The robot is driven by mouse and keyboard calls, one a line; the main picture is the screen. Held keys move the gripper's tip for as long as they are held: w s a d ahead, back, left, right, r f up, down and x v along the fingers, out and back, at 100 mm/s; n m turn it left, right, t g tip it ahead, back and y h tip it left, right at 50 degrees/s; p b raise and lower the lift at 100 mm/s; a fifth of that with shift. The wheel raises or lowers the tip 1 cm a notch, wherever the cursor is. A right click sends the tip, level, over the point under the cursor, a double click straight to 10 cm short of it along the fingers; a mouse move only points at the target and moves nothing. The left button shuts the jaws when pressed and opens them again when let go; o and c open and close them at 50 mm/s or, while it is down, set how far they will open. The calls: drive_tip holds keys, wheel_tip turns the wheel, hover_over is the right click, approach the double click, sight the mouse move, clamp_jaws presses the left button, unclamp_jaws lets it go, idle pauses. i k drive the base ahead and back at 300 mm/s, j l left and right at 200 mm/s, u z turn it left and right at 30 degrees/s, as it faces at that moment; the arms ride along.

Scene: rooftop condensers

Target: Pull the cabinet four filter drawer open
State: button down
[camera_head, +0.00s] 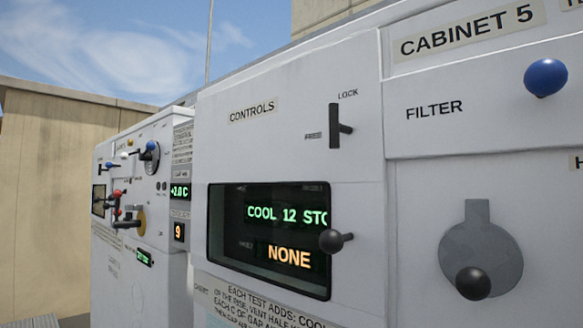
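No label reading cabinet four is legible in the head view, so I cannot tell which drawer is the cabinet four filter drawer. A farther white cabinet (107,250) stands at the left, seen at a steep angle, with a small blue knob (109,166) on its face; its labels are too small to read. The near right cabinet (440,40) is marked CABINET 5. Its FILTER panel (440,135) has a round blue knob (545,77) and appears flush with the face. My gripper is not in view.
A controls panel (290,140) projects between them, with a LOCK lever (337,125), a display window (225,240) and a black knob (336,241) sticking out. A grey disc (465,245) with a black knob (472,282) is at lower right. A beige wall (45,200) stands behind.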

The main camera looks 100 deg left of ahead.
sight(121, 169)
drive_tip(key=u, duration=3.75)
